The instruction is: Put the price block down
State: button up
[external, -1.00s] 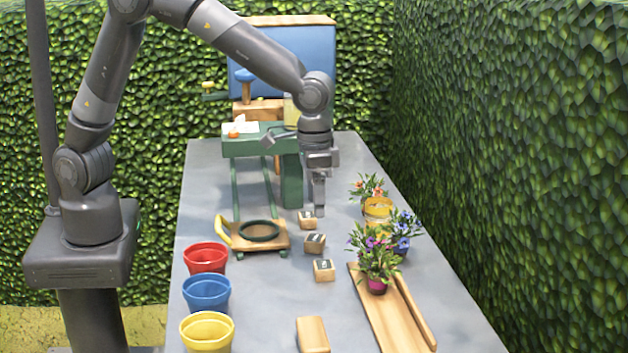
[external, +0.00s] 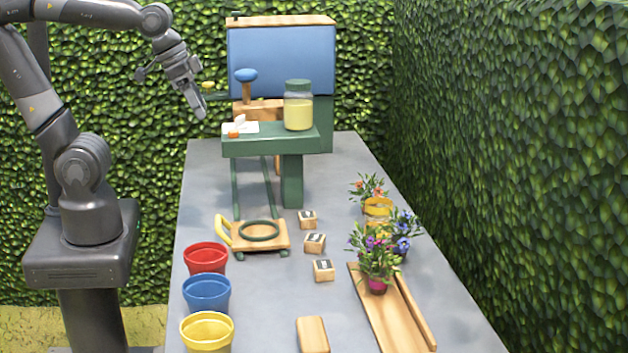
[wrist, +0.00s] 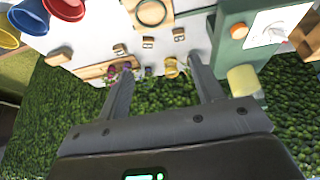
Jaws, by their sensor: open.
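My gripper (external: 202,112) is raised in the air left of the green stand, well away from the blocks. In the wrist view its two fingers (wrist: 162,82) are spread apart with nothing held between them.
A green stand (external: 270,143) holds a jar (external: 298,106). A wheeled wooden cart (external: 275,243) sits below it. Red (external: 205,258), blue (external: 207,293) and yellow (external: 207,331) pots line the left edge. Potted flowers (external: 376,260) and a wooden tray (external: 385,315) are at right.

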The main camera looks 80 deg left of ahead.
jog(key=shift+t, duration=0.3)
jog(key=shift+s+a+f, duration=0.1)
jog(key=shift+s+a, duration=0.15)
jog(key=shift+s, duration=0.4)
jog(key=shift+s+a+f, duration=0.1)
jog(key=shift+s+a, duration=0.1)
jog(key=shift+s, duration=0.4)
jog(key=shift+s+a+f, duration=0.1)
jog(key=shift+s+a, duration=0.15)
jog(key=shift+s, duration=0.4)
